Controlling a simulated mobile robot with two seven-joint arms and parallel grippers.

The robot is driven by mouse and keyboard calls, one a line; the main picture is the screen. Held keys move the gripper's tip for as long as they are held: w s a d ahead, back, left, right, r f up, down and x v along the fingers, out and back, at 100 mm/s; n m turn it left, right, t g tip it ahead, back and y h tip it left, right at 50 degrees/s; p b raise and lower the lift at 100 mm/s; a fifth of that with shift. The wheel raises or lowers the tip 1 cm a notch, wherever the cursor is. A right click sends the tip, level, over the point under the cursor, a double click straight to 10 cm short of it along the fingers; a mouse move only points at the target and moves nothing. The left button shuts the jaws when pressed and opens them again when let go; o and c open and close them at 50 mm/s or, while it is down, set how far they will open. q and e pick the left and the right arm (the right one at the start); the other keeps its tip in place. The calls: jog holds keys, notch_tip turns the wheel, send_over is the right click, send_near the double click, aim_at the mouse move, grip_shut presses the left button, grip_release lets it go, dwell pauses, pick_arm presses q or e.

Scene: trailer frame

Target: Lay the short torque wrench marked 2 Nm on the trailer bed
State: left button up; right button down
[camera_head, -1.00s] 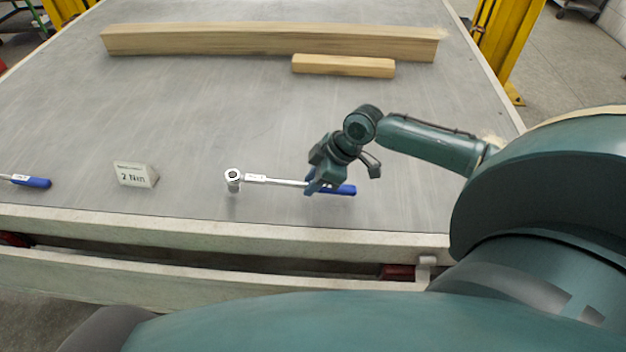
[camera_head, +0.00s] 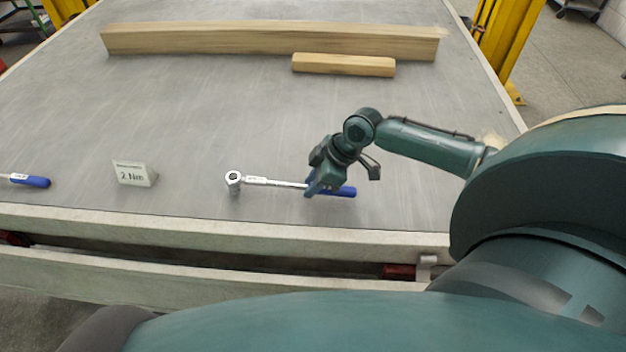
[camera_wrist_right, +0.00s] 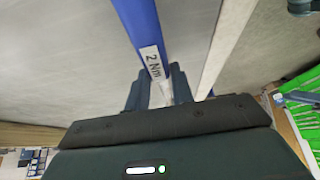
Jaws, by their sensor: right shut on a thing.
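The short torque wrench (camera_head: 272,182) has a silver ratchet head at its left end, a silver shaft and a blue handle at its right end. My right gripper (camera_head: 312,189) is shut on it where shaft and handle meet. In the right wrist view the blue handle (camera_wrist_right: 140,20) carries a white label reading 2 Nm, just beyond the fingers (camera_wrist_right: 158,92). The wrench lies level at the trailer bed (camera_head: 215,110), close to its surface; I cannot tell if it touches. My left gripper is not in view.
A small sign reading 2 Nm (camera_head: 135,174) stands on the bed left of the wrench. Another blue-handled tool (camera_head: 30,181) is cut off at the left edge. A long wooden beam (camera_head: 260,42) and a short block (camera_head: 343,65) lie farther back. The middle is clear.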

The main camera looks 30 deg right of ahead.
jog(key=shift+f, duration=0.8)
jog(key=shift+c, duration=2)
grip_release()
jog(key=o, duration=0.4)
jog(key=shift+f, duration=0.15)
jog(key=v, duration=1.3)
jog(key=shift+p, duration=0.35)
jog(key=shift+s+d, duration=0.1)
